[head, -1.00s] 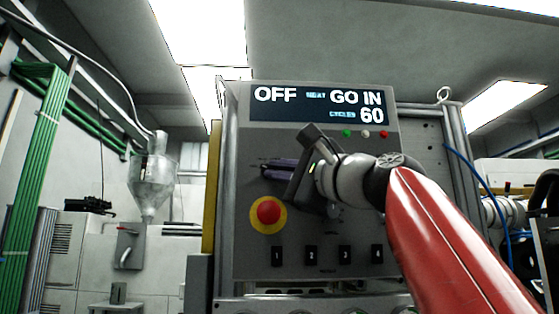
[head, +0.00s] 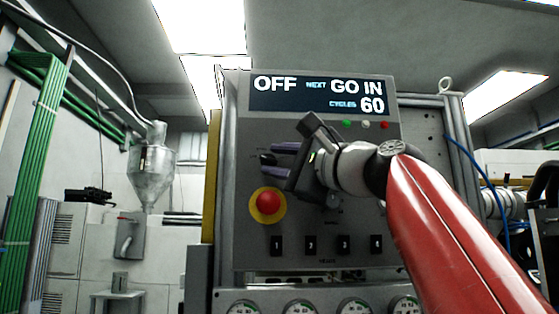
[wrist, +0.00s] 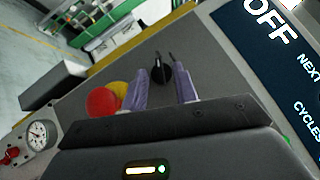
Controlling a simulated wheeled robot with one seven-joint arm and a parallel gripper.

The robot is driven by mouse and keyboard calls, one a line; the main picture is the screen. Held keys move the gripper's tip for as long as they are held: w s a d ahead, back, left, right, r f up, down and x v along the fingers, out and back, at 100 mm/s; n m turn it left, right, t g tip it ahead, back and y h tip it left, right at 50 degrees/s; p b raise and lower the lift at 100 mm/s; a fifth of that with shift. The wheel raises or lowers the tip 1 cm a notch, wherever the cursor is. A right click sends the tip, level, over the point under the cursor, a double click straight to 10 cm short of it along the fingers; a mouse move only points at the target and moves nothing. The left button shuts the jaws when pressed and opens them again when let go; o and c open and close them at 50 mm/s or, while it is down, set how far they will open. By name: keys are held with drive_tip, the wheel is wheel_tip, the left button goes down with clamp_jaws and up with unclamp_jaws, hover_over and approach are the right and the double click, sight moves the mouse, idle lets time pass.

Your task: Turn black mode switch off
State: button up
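The black mode switch (head: 267,158) is a small dark knob on the grey control panel, above the red stop button. It also shows in the wrist view (wrist: 161,70), with a thin dark pointer beside it. My gripper (head: 271,161) faces the panel at the switch. Its two purple fingers are apart, one on each side of the knob in the picture, with visible gaps. I cannot tell how far the tips are from the panel. The display (head: 320,96) reads OFF, NEXT GO IN and CYCLES 60.
The red stop button (head: 268,202) on its yellow ring sits just below the fingers. Numbered black switches (head: 310,244) line the lower panel, with gauges (head: 299,308) beneath. A metal hopper (head: 152,172) stands left. Open room lies left of the cabinet.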

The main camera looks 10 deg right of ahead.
drive_tip(key=b+v, duration=0.2)
drive_tip(key=v, duration=0.6)
drive_tip(key=shift+a, duration=0.1)
wheel_tip(320, 180, down, 28)
drive_tip(key=d+n+g+h+p, duration=0.1)
drive_tip(key=n+g+h+p, duration=0.3)
drive_tip(key=h, duration=0.4)
drive_tip(key=s+d+f+n+g+h, duration=0.1)
drive_tip(key=s+f+n+g+h, duration=0.1)
drive_tip(key=f, duration=0.7)
drive_tip(key=s+d+f+n+g+h, duration=0.1)
drive_tip(key=s+f+n+g+h, duration=0.1)
drive_tip(key=s+f+n, duration=0.2)
drive_tip(key=s+d+f+n+g+h+p, duration=0.1)
drive_tip(key=s+d+f+n+g, duration=0.1)
drive_tip(key=s+f, duration=0.6)
wheel_tip(320, 180, down, 6)
drive_tip(key=shift+f+n+h, duration=0.1)
drive_tip(key=shift+n+h, duration=0.3)
drive_tip(key=shift+n, duration=0.1)
drive_tip(key=shift+s, duration=0.1)
